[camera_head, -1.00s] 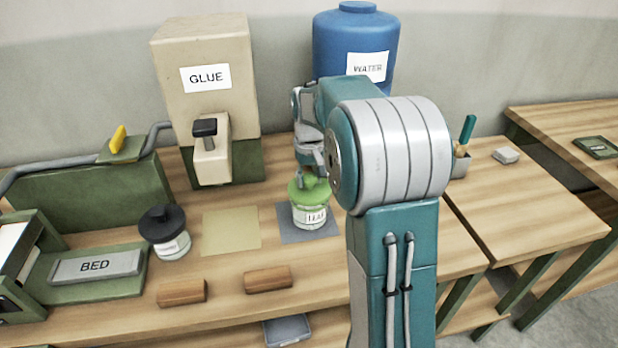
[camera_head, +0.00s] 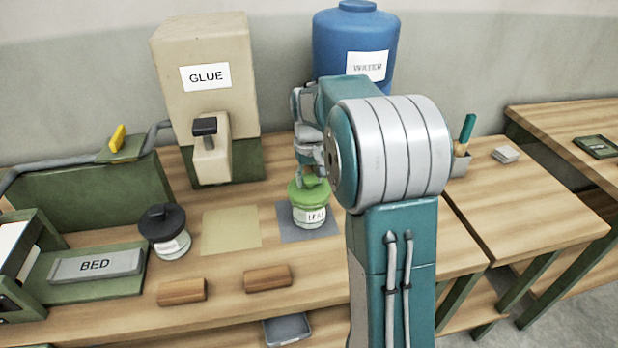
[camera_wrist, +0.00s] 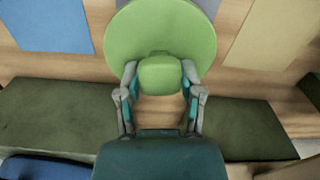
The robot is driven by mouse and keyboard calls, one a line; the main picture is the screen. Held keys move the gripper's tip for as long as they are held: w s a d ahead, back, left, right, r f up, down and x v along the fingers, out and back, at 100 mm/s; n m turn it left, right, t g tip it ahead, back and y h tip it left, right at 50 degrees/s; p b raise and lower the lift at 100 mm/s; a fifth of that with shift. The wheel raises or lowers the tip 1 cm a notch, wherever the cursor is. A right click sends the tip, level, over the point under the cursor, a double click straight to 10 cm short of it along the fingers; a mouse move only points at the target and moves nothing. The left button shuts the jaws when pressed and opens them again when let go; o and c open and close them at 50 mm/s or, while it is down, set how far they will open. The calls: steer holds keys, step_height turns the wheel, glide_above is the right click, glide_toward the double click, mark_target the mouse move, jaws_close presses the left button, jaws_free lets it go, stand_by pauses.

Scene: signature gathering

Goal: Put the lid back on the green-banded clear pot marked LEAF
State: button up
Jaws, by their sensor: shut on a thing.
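The clear pot (camera_head: 309,216) with a label, partly hidden by my arm, stands on the grey-blue mat (camera_head: 291,232). Its label reads only in part. The green lid (camera_head: 301,193) sits at the pot's mouth; I cannot tell whether it is fully seated. My gripper (camera_head: 313,177) is above it with its fingers at the knob. In the wrist view, my gripper (camera_wrist: 160,80) is shut on the knob of the round green lid (camera_wrist: 160,25), one finger on each side. The lid hides most of the pot there.
A black-lidded jar (camera_head: 171,245) stands left of a tan mat (camera_head: 231,231). Two wooden blocks (camera_head: 182,291) lie in front. The GLUE dispenser (camera_head: 205,120) and blue WATER tank (camera_head: 357,35) stand behind. A BED tray (camera_head: 95,291) is at left.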

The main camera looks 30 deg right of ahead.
steer(key=o, duration=1.1)
steer(key=shift+o, duration=0.8)
steer(key=shift+r, duration=3.55)
steer(key=shift+c, duration=0.3)
